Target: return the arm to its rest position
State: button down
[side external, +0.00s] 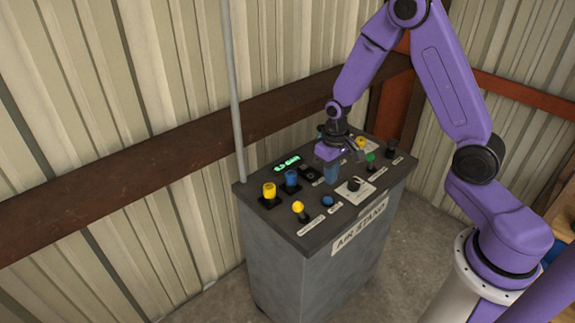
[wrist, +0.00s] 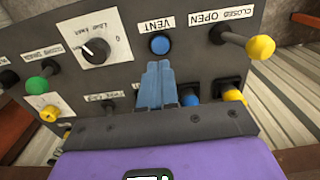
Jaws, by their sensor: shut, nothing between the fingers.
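My gripper (side external: 331,174) hangs pointing down over the top panel of the grey air stand (side external: 345,259). Its two blue fingers (wrist: 157,84) are together with nothing between them. In the wrist view the fingertips lie just below the blue VENT button (wrist: 160,44), with panel visible around them. The same blue button (side external: 327,201) is in front of the fingers in the side view. I cannot tell how high above the panel the fingertips are. My arm reaches in from the right and is bent over the stand.
Around the fingers are a yellow ball lever (side external: 298,207), a black dial (side external: 354,184), a green knob (side external: 370,157), and yellow (side external: 269,190) and blue (side external: 291,178) knobs. A thin grey pole (side external: 232,90) rises at the panel's left corner. Corrugated wall and a brown beam (side external: 130,180) stand behind.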

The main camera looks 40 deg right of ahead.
jog(key=s+a+r+n, duration=0.45)
jog(key=s+r, duration=0.25)
jog(key=s, duration=0.2)
jog(key=s+a+r+n, duration=0.4)
jog(key=s+a+r, duration=0.15)
jog(key=s, duration=0.25)
jog(key=s+d+r+n, duration=0.2)
jog(key=s+r+n, duration=0.1)
jog(key=s, duration=0.6)
jog(key=shift+r+n, duration=0.35)
jog(key=shift+n, duration=0.2)
